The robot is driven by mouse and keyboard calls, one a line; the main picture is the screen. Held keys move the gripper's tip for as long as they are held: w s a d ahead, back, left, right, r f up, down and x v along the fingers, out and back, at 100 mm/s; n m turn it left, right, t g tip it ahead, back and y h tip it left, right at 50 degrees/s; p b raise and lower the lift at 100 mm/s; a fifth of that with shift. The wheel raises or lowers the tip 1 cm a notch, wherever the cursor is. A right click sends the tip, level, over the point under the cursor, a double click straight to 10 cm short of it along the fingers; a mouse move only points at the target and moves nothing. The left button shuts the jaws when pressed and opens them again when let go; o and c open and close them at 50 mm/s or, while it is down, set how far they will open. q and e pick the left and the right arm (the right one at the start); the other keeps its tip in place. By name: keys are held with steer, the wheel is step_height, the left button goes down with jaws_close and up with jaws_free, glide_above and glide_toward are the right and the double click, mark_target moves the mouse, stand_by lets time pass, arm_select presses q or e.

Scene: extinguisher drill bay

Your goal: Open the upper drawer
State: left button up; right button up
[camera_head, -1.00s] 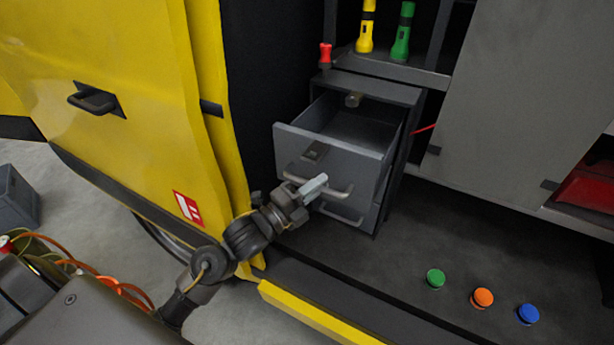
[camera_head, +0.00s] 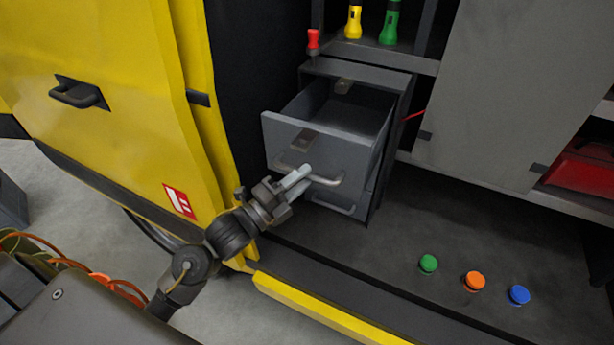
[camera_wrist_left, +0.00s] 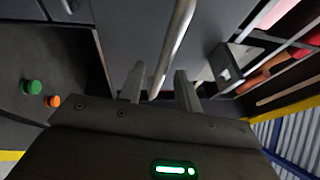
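My left gripper (camera_head: 298,181) is at the left part of this handle. In the left wrist view its two fingers (camera_wrist_left: 160,88) stand apart, with the bar between them and gaps beside it. The lower drawer (camera_head: 358,198) is shut beneath, its handle partly visible. My right gripper is not in view.
A yellow door panel (camera_head: 120,90) with a handle stands left of the drawers. A red object (camera_head: 313,42) stands on the cabinet top; yellow (camera_head: 353,22) and green (camera_head: 390,22) torches stand on a shelf. Green, orange and blue buttons sit on the dark floor (camera_head: 400,225) at right.

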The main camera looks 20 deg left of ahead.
arm_select(q)
steer(key=b+v, duration=0.2)
steer(key=v, duration=0.6)
steer(key=shift+s, duration=0.4)
steer(key=shift+a+f, duration=0.1)
